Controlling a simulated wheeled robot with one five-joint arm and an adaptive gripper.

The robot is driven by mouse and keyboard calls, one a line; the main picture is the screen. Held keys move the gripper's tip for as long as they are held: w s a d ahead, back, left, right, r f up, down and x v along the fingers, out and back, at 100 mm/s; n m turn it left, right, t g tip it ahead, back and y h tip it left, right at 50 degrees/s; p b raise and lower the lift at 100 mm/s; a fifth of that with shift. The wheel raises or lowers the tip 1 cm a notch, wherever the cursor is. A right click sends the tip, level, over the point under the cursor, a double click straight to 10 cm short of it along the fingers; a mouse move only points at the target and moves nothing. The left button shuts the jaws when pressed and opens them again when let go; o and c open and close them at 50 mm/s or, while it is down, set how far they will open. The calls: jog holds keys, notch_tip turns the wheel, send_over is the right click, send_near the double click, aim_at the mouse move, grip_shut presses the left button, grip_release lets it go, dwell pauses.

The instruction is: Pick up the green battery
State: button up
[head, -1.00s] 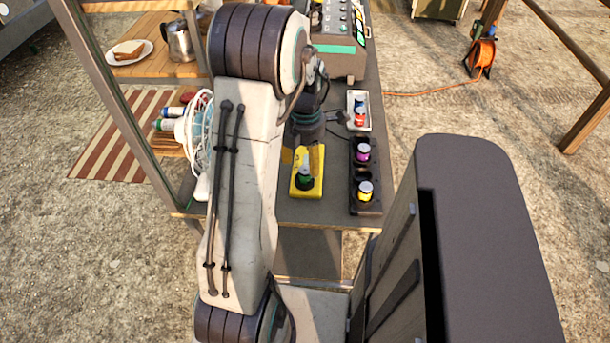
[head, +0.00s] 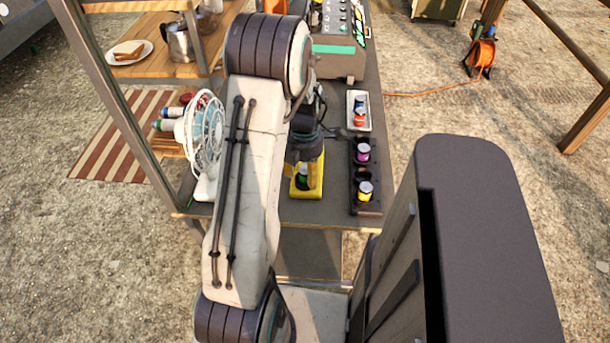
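The green battery (head: 302,183) stands in a yellow holder (head: 317,188) on the dark tabletop, near the table's front edge. Only its lower front part shows. My gripper (head: 301,167) is at the end of my arm, right over the holder, and covers its back part. The fingers are small and dark here, so I cannot tell whether they touch the battery or how far they are open.
Right of the holder, a black tray (head: 366,206) holds a purple-banded battery (head: 363,153) and a yellow one (head: 365,190). Behind it is a white tray (head: 351,100) with red and blue items. A white fan (head: 206,130) stands close left of my arm.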

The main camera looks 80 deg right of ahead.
grip_shut()
dwell(0.5)
